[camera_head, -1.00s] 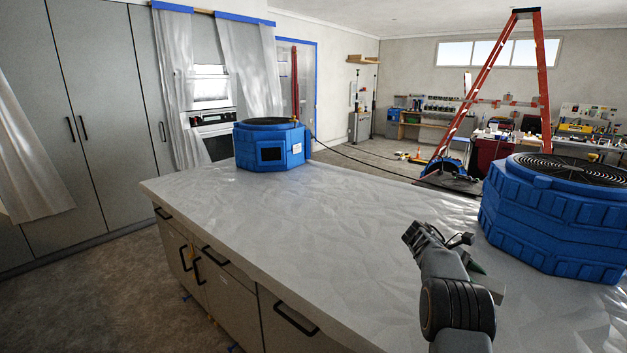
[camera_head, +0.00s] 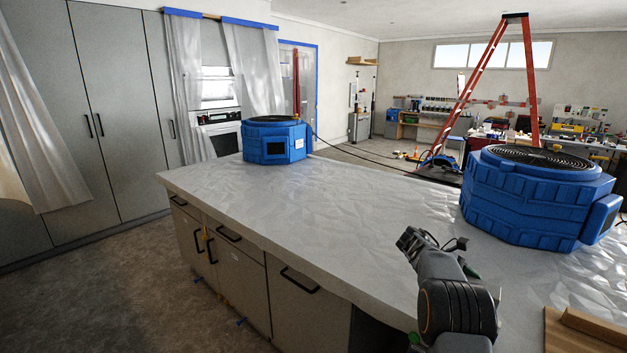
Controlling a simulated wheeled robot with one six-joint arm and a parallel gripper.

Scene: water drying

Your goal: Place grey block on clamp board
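My gripper (camera_head: 417,243) is dark and hangs over the covered counter, right of the picture's middle, pointing away from me. From this angle I cannot tell whether its fingers are open or shut, or whether they hold anything. I cannot make out a grey block for certain; my arm hides part of the counter. A wooden board with a raised strip (camera_head: 558,333), perhaps the clamp board, lies at the bottom right corner, partly cut off by the picture's edge. It is to the right of my gripper and nearer to me.
The long counter (camera_head: 330,215) is covered in wrinkled pale sheeting and mostly bare. A big blue fan unit (camera_head: 520,205) stands on its right side, and a smaller-looking blue unit (camera_head: 262,147) at its far end. Open floor (camera_head: 120,285) lies to the left.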

